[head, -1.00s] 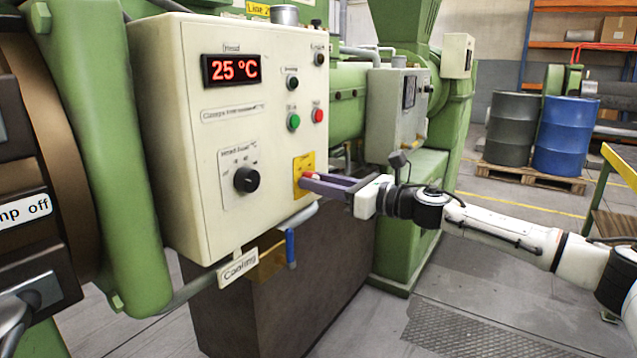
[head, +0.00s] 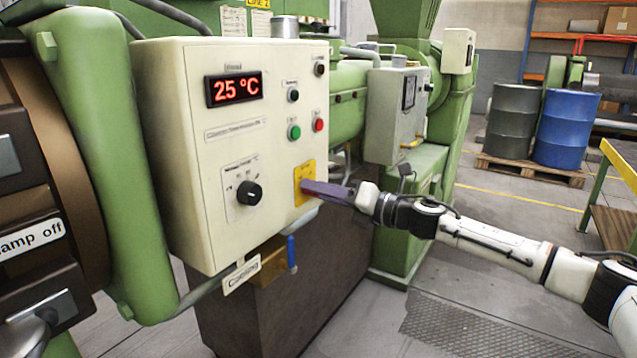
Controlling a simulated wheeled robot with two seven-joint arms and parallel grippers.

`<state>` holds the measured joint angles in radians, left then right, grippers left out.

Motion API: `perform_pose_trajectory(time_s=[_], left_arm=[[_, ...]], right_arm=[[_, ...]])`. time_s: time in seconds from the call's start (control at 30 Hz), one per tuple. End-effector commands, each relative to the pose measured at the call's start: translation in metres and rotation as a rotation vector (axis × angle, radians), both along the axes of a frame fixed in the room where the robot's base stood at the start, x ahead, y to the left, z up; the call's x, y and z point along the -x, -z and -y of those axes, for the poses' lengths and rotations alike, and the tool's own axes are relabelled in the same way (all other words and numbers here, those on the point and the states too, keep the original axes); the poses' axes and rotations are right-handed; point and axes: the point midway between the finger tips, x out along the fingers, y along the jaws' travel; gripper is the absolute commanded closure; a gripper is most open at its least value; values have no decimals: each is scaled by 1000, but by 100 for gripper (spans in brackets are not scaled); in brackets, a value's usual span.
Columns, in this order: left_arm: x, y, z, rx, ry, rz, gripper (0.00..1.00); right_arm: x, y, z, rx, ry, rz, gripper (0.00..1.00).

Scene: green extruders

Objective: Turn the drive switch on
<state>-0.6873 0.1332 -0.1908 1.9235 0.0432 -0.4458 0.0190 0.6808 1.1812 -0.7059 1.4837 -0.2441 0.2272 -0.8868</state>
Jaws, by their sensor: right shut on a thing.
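The cream control box (head: 190,160) fills the middle left and shows a red 25 °C display (head: 234,89). My left gripper is not in view.
A black knob (head: 249,192), a green button (head: 294,132) and a red button (head: 318,125) sit on the same panel. A blue-handled valve (head: 291,253) hangs below the box. A grey box (head: 392,115) stands behind my right gripper.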

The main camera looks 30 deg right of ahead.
Motion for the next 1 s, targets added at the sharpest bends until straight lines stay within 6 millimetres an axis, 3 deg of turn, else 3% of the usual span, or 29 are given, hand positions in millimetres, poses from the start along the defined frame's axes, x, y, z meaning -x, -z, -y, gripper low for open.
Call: perform_pose_trajectory(time_s=[0.5,1.0], left_arm=[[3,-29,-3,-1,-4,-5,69],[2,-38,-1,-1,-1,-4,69]], right_arm=[[0,-2,0,-362,2,-151,96],[0,-1,0,-461,1,-190,96]])
